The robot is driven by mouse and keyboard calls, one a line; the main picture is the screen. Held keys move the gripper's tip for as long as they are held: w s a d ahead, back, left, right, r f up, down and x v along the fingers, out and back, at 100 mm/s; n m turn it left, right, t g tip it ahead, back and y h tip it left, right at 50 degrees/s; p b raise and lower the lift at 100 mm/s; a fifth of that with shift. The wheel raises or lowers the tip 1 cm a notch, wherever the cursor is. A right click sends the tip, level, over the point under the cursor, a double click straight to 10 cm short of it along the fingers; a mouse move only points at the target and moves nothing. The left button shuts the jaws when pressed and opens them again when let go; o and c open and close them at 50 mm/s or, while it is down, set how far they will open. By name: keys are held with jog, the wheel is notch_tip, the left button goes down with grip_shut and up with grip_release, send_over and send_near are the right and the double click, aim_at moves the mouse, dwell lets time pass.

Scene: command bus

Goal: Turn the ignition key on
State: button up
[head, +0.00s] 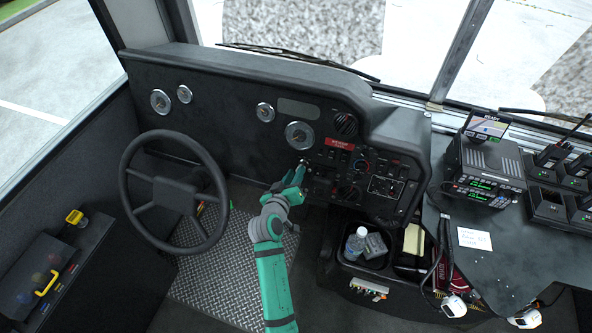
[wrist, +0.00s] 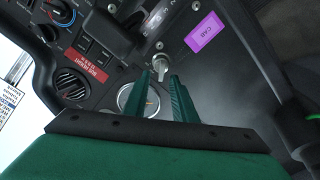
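The ignition key (wrist: 160,67) is a small silver piece sticking out of the dark dash panel, near the top middle of the wrist view. My gripper (wrist: 162,78) has its two green fingers apart, one on each side of the key, with a visible gap at least on the right. I cannot tell whether the left finger touches it. In the head view my gripper (head: 301,170) is at the dash panel, right of the steering wheel (head: 176,193). The key is too small to make out clearly there.
Switches, knobs and a red label (wrist: 86,68) lie beside the key on the panel. A purple label (wrist: 207,34) is to its right in the wrist view. A console with a bottle (head: 355,243) stands below the dash. A radio (head: 486,170) sits on the right shelf.

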jog(key=shift+x, duration=1.35)
jog(key=shift+a, duration=0.1)
grip_shut()
jog(key=shift+w, duration=0.1)
